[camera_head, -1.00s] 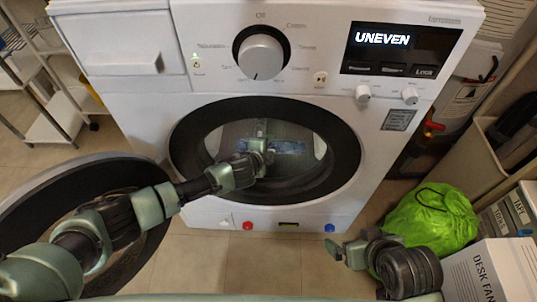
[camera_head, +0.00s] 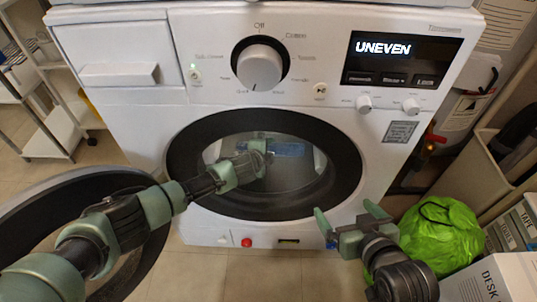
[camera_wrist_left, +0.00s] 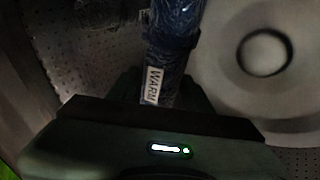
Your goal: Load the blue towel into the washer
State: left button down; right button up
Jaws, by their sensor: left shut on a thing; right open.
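The white washer (camera_head: 130,118) stands in front of me with its round door (camera_head: 128,282) swung open to the left. My left arm reaches through the opening, and my left gripper (camera_head: 262,150) is inside the drum. It is shut on the blue towel (camera_head: 289,149), which shows as a small blue patch in the dim drum. In the left wrist view the dark blue towel (camera_wrist_left: 172,35) runs up from the jaws, with a white "WARM" label near them. My right gripper (camera_head: 348,213) is open and empty, in front of the washer's lower right.
A green bag (camera_head: 440,232) sits on the floor at the right, behind my right arm. Boxes (camera_head: 505,280) and a beige bin (camera_head: 480,165) stand farther right. A white rack (camera_head: 50,135) is at the left. The washer display reads "UNEVEN".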

pick_arm(q)
jog(key=shift+w+r, duration=0.15)
jog(key=shift+w, duration=0.1)
pick_arm(e)
jog(key=shift+w+a+r, duration=0.1)
jog(key=shift+w+r, duration=0.15)
jog(key=shift+r, duration=0.05)
pick_arm(q)
jog(key=shift+d, duration=0.1)
jog(key=c, duration=0.5)
grip_release()
jog(key=shift+s, duration=0.1)
